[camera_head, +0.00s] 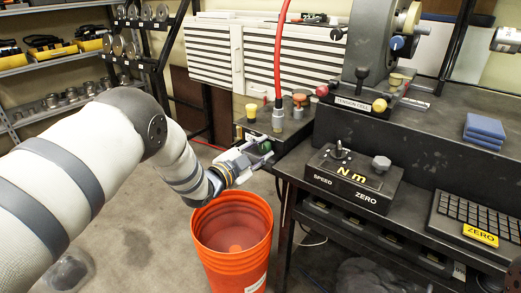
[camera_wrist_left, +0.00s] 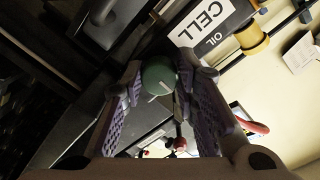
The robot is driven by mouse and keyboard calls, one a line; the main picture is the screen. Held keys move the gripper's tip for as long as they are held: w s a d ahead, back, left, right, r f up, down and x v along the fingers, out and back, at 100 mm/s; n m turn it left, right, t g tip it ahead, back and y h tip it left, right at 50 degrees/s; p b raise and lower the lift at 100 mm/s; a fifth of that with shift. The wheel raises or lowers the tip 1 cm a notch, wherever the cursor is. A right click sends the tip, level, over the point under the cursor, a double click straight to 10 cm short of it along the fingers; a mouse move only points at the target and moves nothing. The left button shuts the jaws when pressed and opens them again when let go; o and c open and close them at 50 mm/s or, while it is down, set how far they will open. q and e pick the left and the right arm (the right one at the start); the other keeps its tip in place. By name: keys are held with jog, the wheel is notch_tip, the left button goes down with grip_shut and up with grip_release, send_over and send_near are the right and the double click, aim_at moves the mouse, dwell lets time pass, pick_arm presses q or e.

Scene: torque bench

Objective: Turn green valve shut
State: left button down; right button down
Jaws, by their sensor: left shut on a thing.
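The green valve (camera_head: 265,147) is a small round green knob with a pale line on it, at the left end of the dark bench. In the left wrist view the green valve (camera_wrist_left: 158,74) sits between the fingertips. My left gripper (camera_head: 254,153) reaches it from the left, above the orange bucket, and is shut on it. Its purple-padded fingers also show in the left wrist view (camera_wrist_left: 167,82). The fingers hide part of the valve's sides.
An orange bucket (camera_head: 265,270) stands on the floor below my left gripper. A red hose (camera_head: 280,55) rises from a fitting beside the valve. Yellow (camera_head: 251,112) and orange knobs (camera_head: 299,99) stand close behind. A black control box (camera_head: 352,178) is to the right.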

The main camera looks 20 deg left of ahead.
dwell(0.4)
pick_arm(q)
jog(key=c, duration=1.2)
grip_release()
jog(key=shift+c, duration=0.2)
jog(key=v, duration=1.2)
